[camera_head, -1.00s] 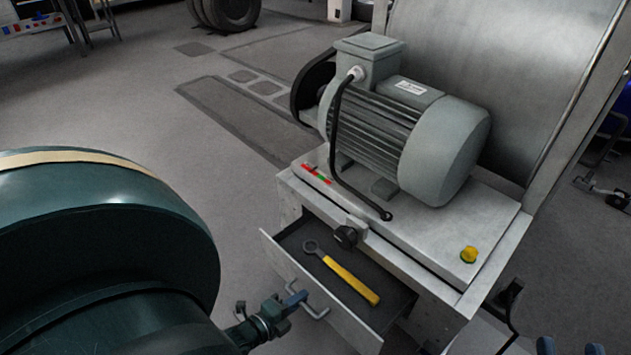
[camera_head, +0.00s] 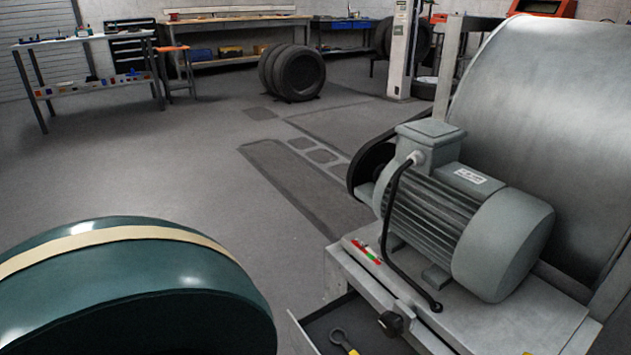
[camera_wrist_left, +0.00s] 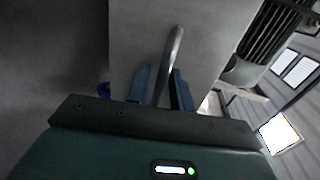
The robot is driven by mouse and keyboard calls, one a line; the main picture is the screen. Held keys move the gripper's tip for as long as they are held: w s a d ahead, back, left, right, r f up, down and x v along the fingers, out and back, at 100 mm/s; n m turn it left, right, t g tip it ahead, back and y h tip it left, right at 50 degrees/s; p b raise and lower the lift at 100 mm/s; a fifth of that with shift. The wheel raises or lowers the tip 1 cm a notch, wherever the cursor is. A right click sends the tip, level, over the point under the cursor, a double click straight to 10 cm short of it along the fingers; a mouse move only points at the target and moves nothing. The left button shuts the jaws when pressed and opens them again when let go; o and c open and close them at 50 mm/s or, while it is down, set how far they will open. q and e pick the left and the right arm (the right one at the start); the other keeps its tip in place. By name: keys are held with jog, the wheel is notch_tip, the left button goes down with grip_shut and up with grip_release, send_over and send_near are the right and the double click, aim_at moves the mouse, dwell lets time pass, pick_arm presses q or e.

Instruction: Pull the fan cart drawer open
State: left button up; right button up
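The fan cart (camera_head: 480,325) stands at the lower right of the head view, under the grey motor. Its drawer (camera_head: 299,334) is pulled partly out at the bottom edge, mostly cut off by the frame. A wrench with a yellow grip (camera_head: 340,339) lies in it. In the left wrist view, the drawer's curved metal handle (camera_wrist_left: 174,55) runs between the fingers of my left gripper (camera_wrist_left: 162,88). The fingers stand apart, with a gap on the handle's left side. The handle is close to the right finger; contact is unclear. My right gripper is not in view.
The motor (camera_head: 450,215) and a large metal drum (camera_head: 545,120) are above and behind the drawer. A black knob (camera_head: 390,323) sits at the cart's front edge. The floor left of the cart is clear. Tyres (camera_head: 292,72) and workbenches (camera_head: 85,45) stand far back.

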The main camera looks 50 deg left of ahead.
pick_arm(q)
jog(key=shift+o, duration=0.2)
jog(key=p+v, duration=0.3)
jog(key=v, duration=1)
